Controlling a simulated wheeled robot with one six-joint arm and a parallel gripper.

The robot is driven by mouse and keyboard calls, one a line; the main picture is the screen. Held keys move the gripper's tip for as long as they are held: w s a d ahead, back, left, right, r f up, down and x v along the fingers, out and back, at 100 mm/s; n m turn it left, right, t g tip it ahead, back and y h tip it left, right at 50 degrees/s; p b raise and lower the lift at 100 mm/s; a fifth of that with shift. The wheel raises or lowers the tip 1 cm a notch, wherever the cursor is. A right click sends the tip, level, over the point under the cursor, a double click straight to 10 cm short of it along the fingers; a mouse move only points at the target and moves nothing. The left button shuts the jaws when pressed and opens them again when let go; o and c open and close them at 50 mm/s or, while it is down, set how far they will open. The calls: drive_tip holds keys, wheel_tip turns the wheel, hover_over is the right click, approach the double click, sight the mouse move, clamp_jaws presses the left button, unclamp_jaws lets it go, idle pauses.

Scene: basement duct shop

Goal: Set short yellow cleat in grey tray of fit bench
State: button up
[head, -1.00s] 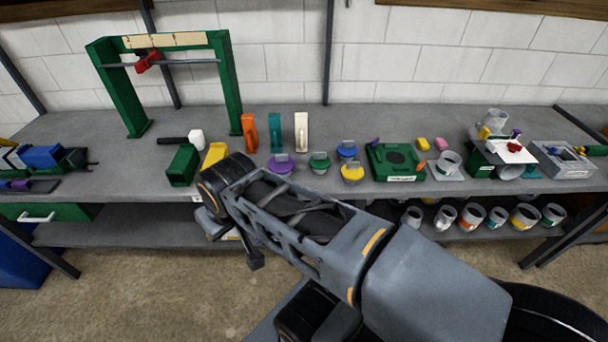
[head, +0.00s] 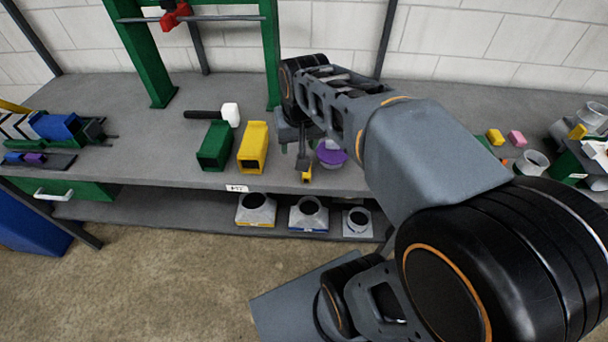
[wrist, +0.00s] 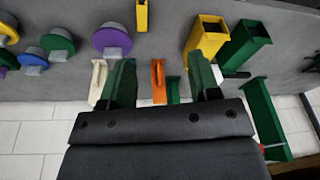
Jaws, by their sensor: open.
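A short yellow piece (head: 306,175), which looks like the cleat, lies near the bench's front edge, left of a purple-based piece. The wrist view shows it (wrist: 142,15) at the top, beyond my fingers. My gripper (wrist: 161,78) is open and empty, with its two fingers apart. In the head view my gripper (head: 298,150) hangs just behind the yellow piece and partly covers that spot. A dark grey tray (head: 58,162) at the far left holds a blue and a purple piece; it looks like the task's tray.
The green frame (head: 271,50) rises behind. In the wrist view, orange (wrist: 158,82) and white (wrist: 98,80) pieces are close to my fingers. Bare bench lies left of the green duct.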

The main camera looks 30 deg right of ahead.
drive_tip(key=w+d+f+m+g+b, duration=0.1)
drive_tip(key=w+d+f, duration=0.1)
drive_tip(key=f, duration=0.3)
drive_tip(key=w+d+f+m+b, duration=0.1)
drive_tip(key=w+d+f+b, duration=0.1)
drive_tip(key=f, duration=0.4)
drive_tip(key=w+d+f+m+g+b, duration=0.1)
drive_tip(key=w+d+f+b, duration=0.1)
drive_tip(key=w+f, duration=0.2)
drive_tip(key=shift+w+d+f+g, duration=0.2)
drive_tip(key=shift+f+g, duration=0.1)
drive_tip(key=shift+f, duration=0.4)
drive_tip(key=shift+w+d+f, duration=0.1)
drive_tip(key=shift+f, duration=1.45)
drive_tip(key=shift+w+d+f, duration=0.1)
drive_tip(key=shift+f, duration=1.45)
drive_tip(key=shift+c, duration=0.3)
clamp_jaws()
drive_tip(key=shift+r, duration=0.15)
